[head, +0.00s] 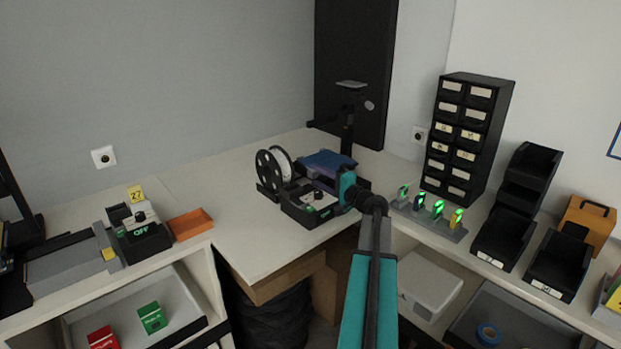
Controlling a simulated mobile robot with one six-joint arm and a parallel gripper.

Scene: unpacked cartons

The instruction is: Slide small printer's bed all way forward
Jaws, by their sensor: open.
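The small printer (308,207) stands on the corner of the white worktop, with a dark base, a black upright post and a control box with a knob at its front. Its blue bed (325,161) lies behind the control box, left of the post. My gripper (343,188) is at the printer's right side, at the end of my teal arm, just right of the control box and in front of the bed. It is open, but its fingertips are hardly visible against the dark printer. I cannot tell whether it touches the bed.
A filament spool (273,171) stands left of the printer. An orange tray (190,223) and a black box reading OFF (142,236) are further left. A rack with green-lit pieces (428,220), a drawer cabinet (463,135) and black bins (505,236) stand right.

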